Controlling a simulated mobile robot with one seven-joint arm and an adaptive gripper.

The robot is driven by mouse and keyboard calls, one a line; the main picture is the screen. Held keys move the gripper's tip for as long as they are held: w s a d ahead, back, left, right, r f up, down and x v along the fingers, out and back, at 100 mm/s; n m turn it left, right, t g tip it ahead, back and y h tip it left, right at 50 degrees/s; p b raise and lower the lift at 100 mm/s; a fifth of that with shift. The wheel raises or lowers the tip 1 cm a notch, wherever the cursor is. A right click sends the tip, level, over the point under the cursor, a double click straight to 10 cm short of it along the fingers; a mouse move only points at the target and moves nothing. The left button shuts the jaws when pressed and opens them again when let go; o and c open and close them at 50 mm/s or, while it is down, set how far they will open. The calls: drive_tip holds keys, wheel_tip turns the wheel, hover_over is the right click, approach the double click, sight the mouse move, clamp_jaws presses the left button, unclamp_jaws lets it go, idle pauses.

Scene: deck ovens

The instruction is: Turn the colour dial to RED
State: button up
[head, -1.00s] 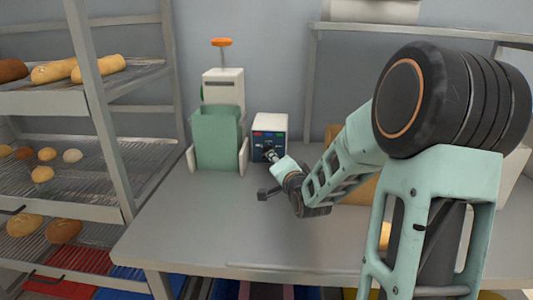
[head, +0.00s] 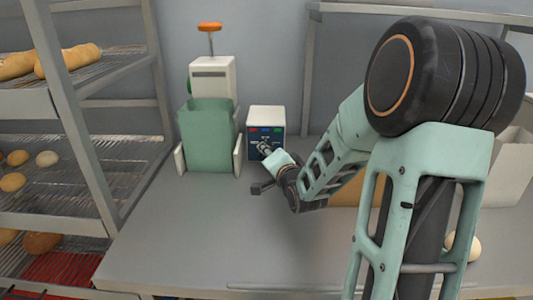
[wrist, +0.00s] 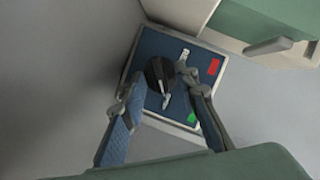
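The dial box (head: 266,113) is a pale box with a dark blue front, standing on the table. Small red and green marks show on its front in the head view. In the wrist view the round black dial (wrist: 157,72) sits on the blue panel (wrist: 146,48), with a red patch (wrist: 214,67) to its right and a green patch (wrist: 193,117) below right. My gripper (wrist: 159,80) is open, with one finger on each side of the dial; I cannot tell whether either touches it. Which colour the dial points at is unclear. In the head view my gripper (head: 266,151) hides part of the panel.
A green-fronted machine (head: 208,138) with an orange-topped lever (head: 210,27) stands close to the box's left. A bread rack (head: 80,125) is at the left. A pale container (head: 510,170) stands at the right. The table front (head: 180,230) is clear.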

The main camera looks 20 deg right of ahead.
drive_tip(key=shift+c, duration=0.3)
clamp_jaws()
